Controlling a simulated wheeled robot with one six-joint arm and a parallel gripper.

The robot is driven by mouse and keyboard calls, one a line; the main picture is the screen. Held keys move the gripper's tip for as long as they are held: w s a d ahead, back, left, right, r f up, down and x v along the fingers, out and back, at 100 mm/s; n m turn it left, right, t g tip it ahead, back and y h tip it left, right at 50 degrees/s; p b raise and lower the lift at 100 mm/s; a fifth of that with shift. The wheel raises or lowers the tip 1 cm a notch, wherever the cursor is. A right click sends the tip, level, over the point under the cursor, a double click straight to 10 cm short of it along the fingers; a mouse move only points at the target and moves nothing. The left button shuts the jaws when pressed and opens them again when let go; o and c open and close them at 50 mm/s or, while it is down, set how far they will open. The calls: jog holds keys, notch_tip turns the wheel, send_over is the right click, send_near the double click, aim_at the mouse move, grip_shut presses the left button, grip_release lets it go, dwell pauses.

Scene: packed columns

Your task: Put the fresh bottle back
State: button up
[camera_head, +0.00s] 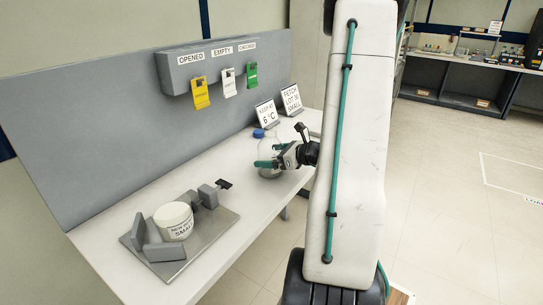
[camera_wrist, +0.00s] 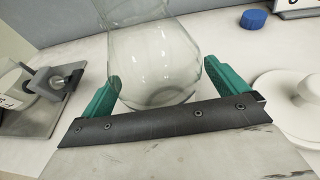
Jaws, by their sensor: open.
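A clear glass bottle (camera_head: 268,146) stands on the bench at my gripper. In the wrist view the rounded glass body (camera_wrist: 152,55) sits between my two green fingers, its top cut off by the frame. My gripper (camera_head: 271,156) is open, one finger on each side of the glass; it also shows in the wrist view (camera_wrist: 162,76). I cannot tell if the fingers touch the glass. A blue cap (camera_wrist: 253,19) lies on the bench beyond the bottle; it shows as blue behind the bottle in the head view (camera_head: 258,133).
A metal tray (camera_head: 215,240) with grey blocks holds a white labelled jar (camera_head: 174,220) at the left. A white knobbed lid (camera_wrist: 285,105) lies right of my gripper. Signs (camera_head: 291,100) stand behind. Yellow (camera_head: 200,93), white (camera_head: 228,83) and green (camera_head: 252,75) tags hang on the rack.

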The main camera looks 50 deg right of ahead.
jog(key=shift+r, duration=0.15)
jog(key=v, duration=1.1)
jog(key=w+a+r+n+g+y, duration=0.25)
jog(key=a+r+n+g, duration=0.2)
jog(key=a+n, duration=0.6)
jog(key=w+a+r+n+g+y, duration=0.1)
jog(key=a+r+n+g+y, duration=0.35)
jog(key=a, duration=1.05)
jog(key=s+a+r+n+g+h, duration=0.2)
jog(key=s+a+n+h, duration=0.7)
jog(key=n, duration=1)
jog(key=shift+s+a+r+g+h, duration=0.3)
jog(key=shift+s+a+g, duration=0.7)
jog(key=shift+s, duration=0.7)
